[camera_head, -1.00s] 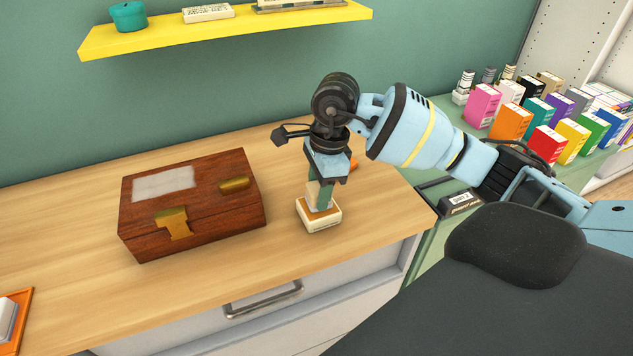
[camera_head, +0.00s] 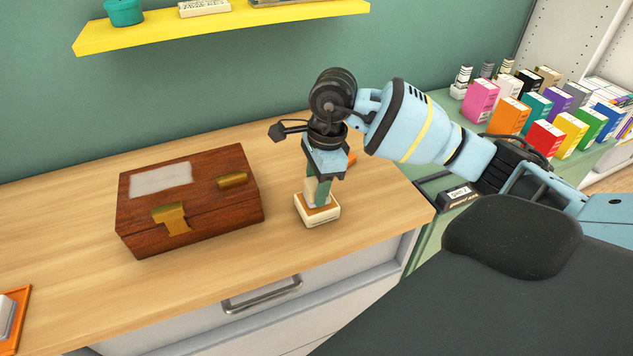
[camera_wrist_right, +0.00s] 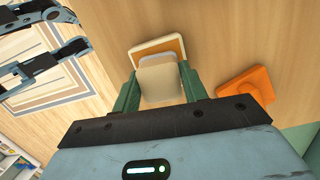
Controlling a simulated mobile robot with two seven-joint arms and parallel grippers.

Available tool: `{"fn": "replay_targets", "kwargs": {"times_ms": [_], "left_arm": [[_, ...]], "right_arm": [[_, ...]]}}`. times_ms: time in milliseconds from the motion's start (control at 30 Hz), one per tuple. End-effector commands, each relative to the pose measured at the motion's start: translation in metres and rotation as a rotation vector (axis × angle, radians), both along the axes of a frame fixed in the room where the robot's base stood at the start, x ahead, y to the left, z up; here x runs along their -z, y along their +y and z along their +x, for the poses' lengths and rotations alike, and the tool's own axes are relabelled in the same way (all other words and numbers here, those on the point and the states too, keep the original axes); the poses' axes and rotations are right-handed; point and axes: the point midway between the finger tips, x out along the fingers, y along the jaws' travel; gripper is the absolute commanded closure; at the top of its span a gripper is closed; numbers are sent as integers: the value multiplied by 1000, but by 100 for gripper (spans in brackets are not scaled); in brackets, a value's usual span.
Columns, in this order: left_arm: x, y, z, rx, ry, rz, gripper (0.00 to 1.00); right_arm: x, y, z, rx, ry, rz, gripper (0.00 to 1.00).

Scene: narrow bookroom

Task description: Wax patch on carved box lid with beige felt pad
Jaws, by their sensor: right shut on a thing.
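The carved box (camera_head: 190,228) is dark reddish-brown wood and stands closed on the left part of the wooden counter. A pale grey-white patch (camera_head: 160,180) lies on its lid, beside brass fittings. My right gripper (camera_head: 319,188) points down, right of the box, shut on the beige felt pad (camera_wrist_right: 160,80). The pad is over a small cream-rimmed tin (camera_head: 317,217) with an orange-brown inside, which also shows in the right wrist view (camera_wrist_right: 142,51). Whether the pad touches the inside surface cannot be told. My left gripper is not seen in the head view.
An orange holder (camera_wrist_right: 246,90) lies on the counter beside the gripper. An orange tray (camera_head: 20,318) with a pale object sits at the lower left. A yellow shelf (camera_head: 220,27) hangs above. Counter between box and tin is clear. Colourful boxes (camera_head: 545,143) stand at right.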

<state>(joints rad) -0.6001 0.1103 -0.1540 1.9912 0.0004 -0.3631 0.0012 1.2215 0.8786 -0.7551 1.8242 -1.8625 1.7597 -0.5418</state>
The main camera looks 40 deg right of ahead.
Motion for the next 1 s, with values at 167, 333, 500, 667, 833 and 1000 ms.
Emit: {"fn": "replay_targets", "kwargs": {"times_ms": [167,333,500,667,833,1000], "left_arm": [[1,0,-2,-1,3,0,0],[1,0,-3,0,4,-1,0],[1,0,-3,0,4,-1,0],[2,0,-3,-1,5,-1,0],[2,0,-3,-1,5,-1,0],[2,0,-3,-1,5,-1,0]], "right_arm": [[2,0,0,0,0,0,75],[4,0,0,0,0,0,75],[6,0,0,0,0,0,75],[8,0,0,0,0,0,75],[7,0,0,0,0,0,75],[8,0,0,0,0,0,75]]}}
